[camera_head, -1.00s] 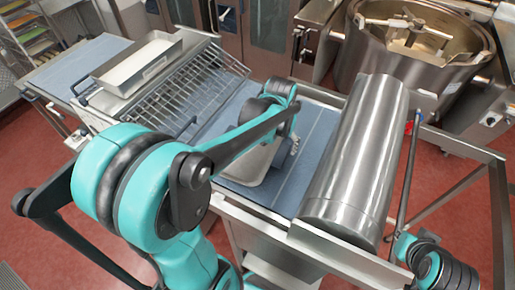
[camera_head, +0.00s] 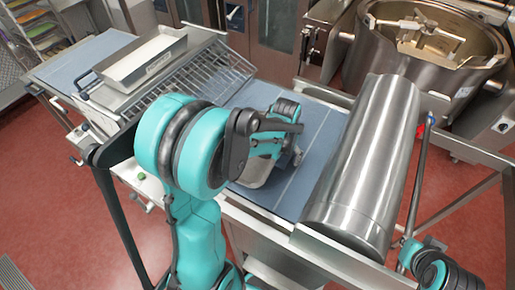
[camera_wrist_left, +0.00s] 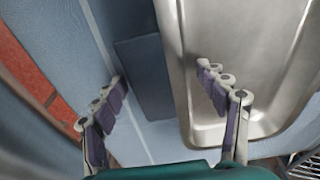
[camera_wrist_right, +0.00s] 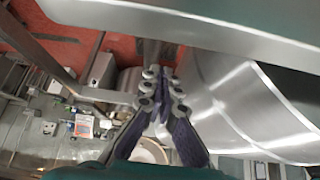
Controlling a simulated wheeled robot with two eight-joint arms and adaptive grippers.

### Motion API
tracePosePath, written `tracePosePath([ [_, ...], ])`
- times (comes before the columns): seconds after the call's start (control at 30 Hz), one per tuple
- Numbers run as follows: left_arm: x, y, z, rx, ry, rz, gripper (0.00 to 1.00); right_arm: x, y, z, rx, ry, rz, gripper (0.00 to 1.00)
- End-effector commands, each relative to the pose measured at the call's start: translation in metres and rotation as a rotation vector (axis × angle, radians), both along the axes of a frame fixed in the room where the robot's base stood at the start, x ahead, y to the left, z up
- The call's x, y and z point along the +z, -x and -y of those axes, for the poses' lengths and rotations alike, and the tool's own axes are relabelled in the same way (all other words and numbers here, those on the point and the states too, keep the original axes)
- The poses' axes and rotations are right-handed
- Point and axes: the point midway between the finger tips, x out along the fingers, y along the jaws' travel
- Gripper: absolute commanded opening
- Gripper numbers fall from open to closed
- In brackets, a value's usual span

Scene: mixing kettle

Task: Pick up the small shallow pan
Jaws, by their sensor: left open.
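A shallow metal pan with rounded corners (camera_head: 260,172) lies on the blue tabletop, mostly hidden by my left arm. It fills the right side of the left wrist view (camera_wrist_left: 270,60). My left gripper (camera_wrist_left: 160,75) is open at the pan's long edge. One finger is over the inside of the pan and the other is outside it, above the blue surface. In the head view the left gripper (camera_head: 294,158) is partly hidden. My right gripper (camera_wrist_right: 162,75) appears shut and empty, beside a large metal curved body.
A large steel cylinder (camera_head: 365,165) lies to the right of the pan. A wire rack (camera_head: 190,85) with another handled tray (camera_head: 140,62) is at the back left. A big mixing kettle (camera_head: 430,60) stands at the back right.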

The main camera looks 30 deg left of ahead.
Motion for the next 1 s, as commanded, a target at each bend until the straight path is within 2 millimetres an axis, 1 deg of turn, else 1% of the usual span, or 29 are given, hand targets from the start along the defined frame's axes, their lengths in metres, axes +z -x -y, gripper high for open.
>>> tracePosePath([
  [0.1, 0.000, 0.000, 0.000, 0.000, 0.000, 0.000, 0.73, 0.000, 0.000, 0.000, 0.000, 0.000, 0.000, 0.00],
  [0.13, 0.000, 0.000, 0.000, 0.000, 0.000, 0.000, 0.68, 0.000, 0.000, 0.000, 0.000, 0.000, 0.000, 0.00],
  [0.17, 0.000, 0.000, 0.000, 0.000, 0.000, 0.000, 0.60, 0.000, 0.000, 0.000, 0.000, 0.000, 0.000, 0.00],
  [0.2, 0.000, 0.000, 0.000, 0.000, 0.000, 0.000, 0.49, 0.000, 0.000, 0.000, 0.000, 0.000, 0.000, 0.00],
  [0.27, 0.000, 0.000, 0.000, 0.000, 0.000, 0.000, 0.34, 0.000, 0.000, 0.000, 0.000, 0.000, 0.000, 0.00],
  [0.3, 0.000, 0.000, 0.000, 0.000, 0.000, 0.000, 0.23, 0.000, 0.000, 0.000, 0.000, 0.000, 0.000, 0.00],
  [0.4, 0.000, 0.000, 0.000, 0.000, 0.001, 0.000, 0.00, 0.000, 0.000, 0.000, 0.000, 0.000, 0.000, 0.00],
  [0.67, 0.001, 0.000, 0.000, 0.000, 0.001, 0.000, 0.00, 0.000, 0.000, 0.000, 0.000, 0.000, 0.000, 0.00],
  [0.77, 0.005, 0.000, 0.000, 0.000, 0.001, 0.000, 0.00, 0.001, 0.000, 0.000, 0.000, 0.000, 0.000, 0.00],
  [0.87, 0.014, 0.000, 0.000, 0.000, 0.001, 0.000, 0.00, 0.002, 0.000, 0.000, 0.000, 0.000, 0.000, 0.00],
  [1.0, 0.037, 0.000, 0.000, 0.000, 0.001, 0.000, 0.00, 0.004, 0.000, 0.000, 0.000, 0.000, 0.000, 0.00],
])
